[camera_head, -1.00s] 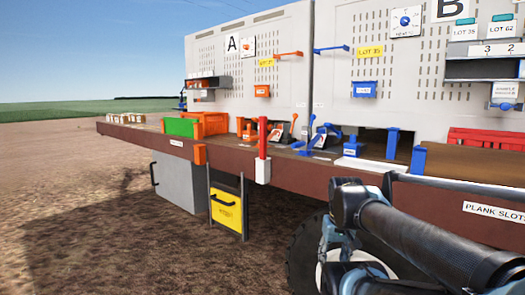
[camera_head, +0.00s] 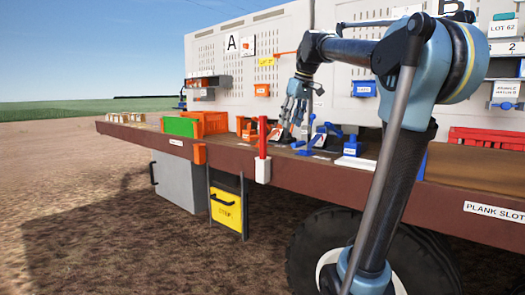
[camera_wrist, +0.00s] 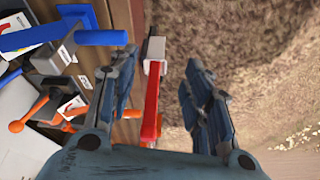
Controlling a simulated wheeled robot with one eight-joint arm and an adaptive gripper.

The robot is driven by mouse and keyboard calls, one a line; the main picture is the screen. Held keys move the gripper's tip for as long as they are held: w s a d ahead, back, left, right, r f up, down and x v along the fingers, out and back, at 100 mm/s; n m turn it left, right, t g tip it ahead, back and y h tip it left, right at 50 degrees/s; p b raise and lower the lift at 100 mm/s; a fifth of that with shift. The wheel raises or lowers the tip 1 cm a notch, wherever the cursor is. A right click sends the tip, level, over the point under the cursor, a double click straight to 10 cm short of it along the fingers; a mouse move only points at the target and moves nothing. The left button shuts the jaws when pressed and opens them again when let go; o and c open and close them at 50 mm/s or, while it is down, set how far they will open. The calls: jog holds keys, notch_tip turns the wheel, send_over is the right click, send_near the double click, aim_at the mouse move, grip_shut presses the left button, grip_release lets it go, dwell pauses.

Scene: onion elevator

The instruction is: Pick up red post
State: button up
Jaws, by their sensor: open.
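The red post (camera_head: 263,138) stands upright in a white bracket (camera_head: 263,170) at the front edge of the brown bench in the head view. In the wrist view the red post (camera_wrist: 152,108) lies between my two fingers in the picture, nearer the left one, with the white bracket (camera_wrist: 154,57) beyond it. My gripper (camera_head: 294,112) is above the bench, up and to the right of the post in the head view. It also shows in the wrist view (camera_wrist: 160,82), open and empty, fingers spread. Whether either finger touches the post cannot be told.
Blue levers (camera_head: 318,138) and orange levers (camera_wrist: 30,115) stand on the bench beside the post. An orange crate (camera_head: 208,122) and a green panel (camera_head: 181,127) are further left. A pegboard (camera_head: 350,90) rises behind. Open ground lies in front of the bench.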

aim_at(263, 133)
jog(key=w+a+r+n, duration=0.2)
jog(key=w+a+r, duration=0.4)
jog(key=w+r, duration=0.25)
jog(key=shift+y, duration=0.4)
jog(key=x, duration=1.6)
jog(key=shift+s+a+f, duration=0.3)
jog(key=shift+f, duration=0.15)
jog(key=shift+c, duration=0.2)
grip_shut()
